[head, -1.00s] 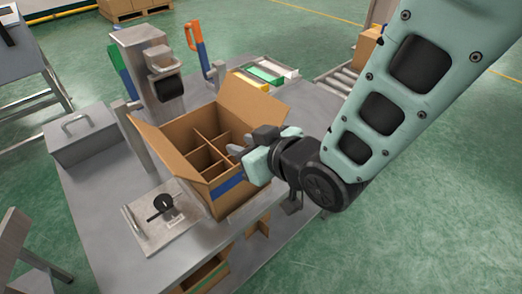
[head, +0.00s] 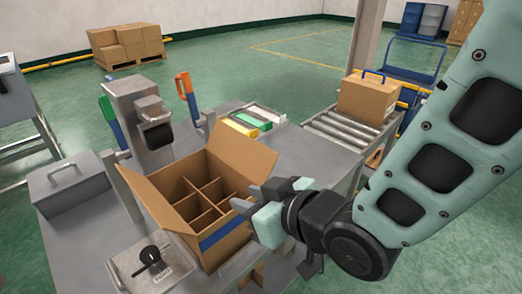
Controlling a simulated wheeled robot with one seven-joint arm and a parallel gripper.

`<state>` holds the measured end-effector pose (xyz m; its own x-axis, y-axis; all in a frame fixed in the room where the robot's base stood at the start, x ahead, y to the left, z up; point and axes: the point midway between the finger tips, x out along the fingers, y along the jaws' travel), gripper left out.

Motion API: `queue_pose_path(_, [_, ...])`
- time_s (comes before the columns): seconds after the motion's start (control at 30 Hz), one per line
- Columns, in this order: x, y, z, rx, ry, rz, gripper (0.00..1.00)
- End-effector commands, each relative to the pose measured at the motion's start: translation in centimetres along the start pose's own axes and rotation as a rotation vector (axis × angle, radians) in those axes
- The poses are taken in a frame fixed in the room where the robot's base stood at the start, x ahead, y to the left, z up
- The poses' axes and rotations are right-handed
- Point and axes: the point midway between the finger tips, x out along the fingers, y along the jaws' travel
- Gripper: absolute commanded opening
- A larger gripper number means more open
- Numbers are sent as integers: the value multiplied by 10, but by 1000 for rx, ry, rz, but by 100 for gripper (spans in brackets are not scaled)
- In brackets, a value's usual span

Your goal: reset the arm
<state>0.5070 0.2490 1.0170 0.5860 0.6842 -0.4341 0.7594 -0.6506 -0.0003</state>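My gripper (head: 262,196) is in the head view, at the right side of an open cardboard box on the bench. Its fingers point left toward the box's right wall and flap. I see no object between the fingers, but their gap is too small to judge here. My arm reaches in from the right edge of the picture. The open box (head: 222,238) has raised flaps and a cardboard divider (head: 207,195) inside; the compartments I can see look empty.
The metal bench (head: 92,225) carries a lidded metal box (head: 68,186), a crimping machine (head: 143,112) with an orange-handled lever (head: 184,85), and a dial panel (head: 150,262). Behind are small coloured trays (head: 254,118) and a roller conveyor (head: 345,130) with a closed carton (head: 367,98).

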Motion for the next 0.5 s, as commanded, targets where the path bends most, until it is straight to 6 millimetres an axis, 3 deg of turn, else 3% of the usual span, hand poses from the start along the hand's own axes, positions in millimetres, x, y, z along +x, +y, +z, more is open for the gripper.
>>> queue_pose_path(0.27, [-13, 12, 12, 41, -146, 16, 28])
queue_pose_path(0.5, [-67, 29, 46, 118, -509, 37, 28])
